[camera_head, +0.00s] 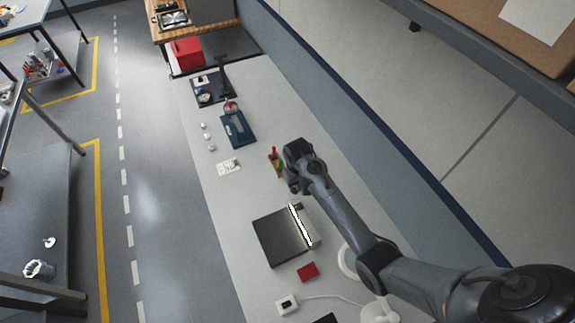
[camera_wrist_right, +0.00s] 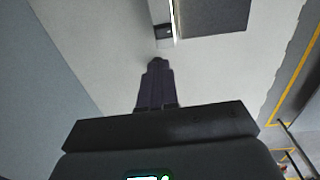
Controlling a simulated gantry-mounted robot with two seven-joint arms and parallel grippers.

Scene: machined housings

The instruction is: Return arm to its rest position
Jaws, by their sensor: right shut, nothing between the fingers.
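My right arm comes in from the lower right in the head view and reaches over the light grey bench (camera_head: 235,200). My right gripper (camera_head: 294,186) is at its far end, small and dark, above the bench beyond the black box. In the right wrist view the gripper (camera_wrist_right: 157,62) points at bare bench surface, with its fingers together and nothing between them. It is apart from the black box, whose edge shows at the top of that view. My left arm and gripper are not in view.
The flat black box (camera_head: 277,239) has a bright white strip along one edge. A red block (camera_head: 308,271), a white switch box (camera_head: 287,304) and a small stand with red and green pieces (camera_head: 275,163) are nearby. A dark blue plate (camera_head: 239,130) and red bin (camera_head: 187,52) stand farther off.

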